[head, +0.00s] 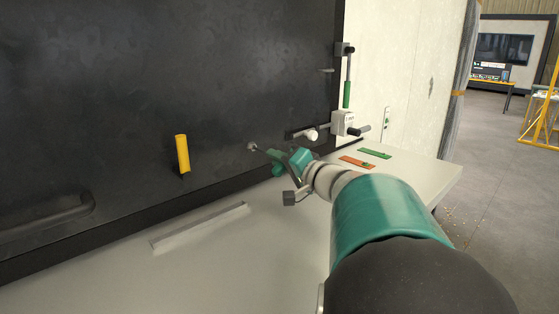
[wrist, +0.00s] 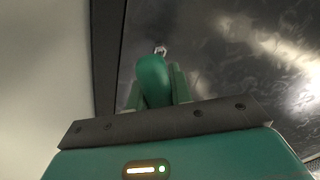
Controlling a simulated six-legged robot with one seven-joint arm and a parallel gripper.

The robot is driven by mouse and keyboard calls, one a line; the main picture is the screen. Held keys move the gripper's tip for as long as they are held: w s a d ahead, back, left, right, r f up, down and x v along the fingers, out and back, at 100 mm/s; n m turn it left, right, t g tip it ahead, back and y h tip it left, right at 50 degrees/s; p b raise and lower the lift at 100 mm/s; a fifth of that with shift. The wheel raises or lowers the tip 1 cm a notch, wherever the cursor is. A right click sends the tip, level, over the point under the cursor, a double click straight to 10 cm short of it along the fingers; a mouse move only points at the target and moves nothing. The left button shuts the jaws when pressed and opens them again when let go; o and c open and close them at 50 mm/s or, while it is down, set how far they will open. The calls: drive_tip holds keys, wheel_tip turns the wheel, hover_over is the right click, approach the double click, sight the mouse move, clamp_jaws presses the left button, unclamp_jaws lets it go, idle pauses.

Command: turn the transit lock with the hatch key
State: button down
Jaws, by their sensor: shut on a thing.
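The hatch key (wrist: 153,80) has a rounded green handle, clasped between the jaws of my gripper (head: 284,164) in the head view. The wrist view shows the handle between the two green fingers, pointing away from me. The key's thin shaft reaches toward a small round metal fitting (head: 252,146) on the dark panel, which looks like the transit lock. The fitting also shows in the wrist view (wrist: 160,49), just past the handle's end. The shaft's tip is at or very near the fitting; I cannot tell whether it is seated in it.
A yellow handle (head: 182,153) and a dark grab bar (head: 45,222) project from the dark panel (head: 150,80) on the left. A latch with a green-gripped rod (head: 347,95) stands at the right. Orange (head: 357,162) and green (head: 375,153) strips and a metal bar (head: 200,226) lie on the pale shelf.

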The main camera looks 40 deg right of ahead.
drive_tip(key=shift+w, duration=0.75)
idle(1.1)
drive_tip(key=shift+s, duration=0.1)
